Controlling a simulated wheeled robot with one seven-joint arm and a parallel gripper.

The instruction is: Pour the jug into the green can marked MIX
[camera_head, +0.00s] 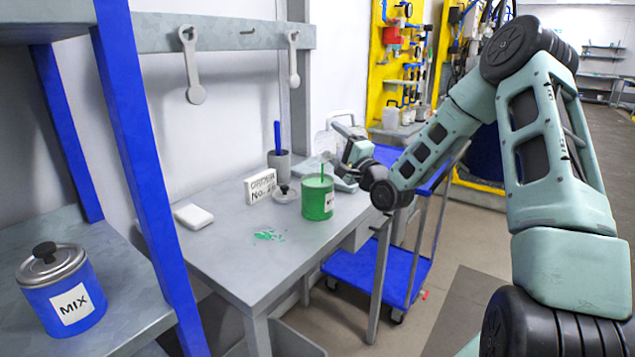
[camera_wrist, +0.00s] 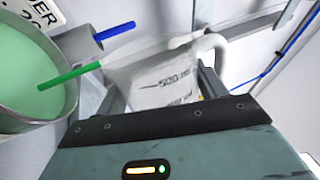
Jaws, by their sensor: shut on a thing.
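A green open can (camera_head: 318,202) stands upright on the grey bench with a green stick in it; its label is turned right and cannot be read. In the wrist view the can (camera_wrist: 12,118) holds pale green liquid. The label MIX shows on a blue lidded can (camera_head: 72,302) on the left shelf. My gripper (camera_head: 347,158) is shut on a clear jug (camera_head: 325,143), behind and above the green can. The wrist view shows the jug (camera_wrist: 158,80) between the fingers, with its 500 mark and handle; no stream shows. Its contents and exact tilt are unclear.
A metal lid (camera_head: 285,194), a white sign reading No. 28 (camera_head: 261,187), a grey cup with a blue stick (camera_head: 279,165) and a white block (camera_head: 193,216) are on the bench. Green splashes (camera_head: 268,235) mark its top. A blue cart (camera_head: 372,275) stands right.

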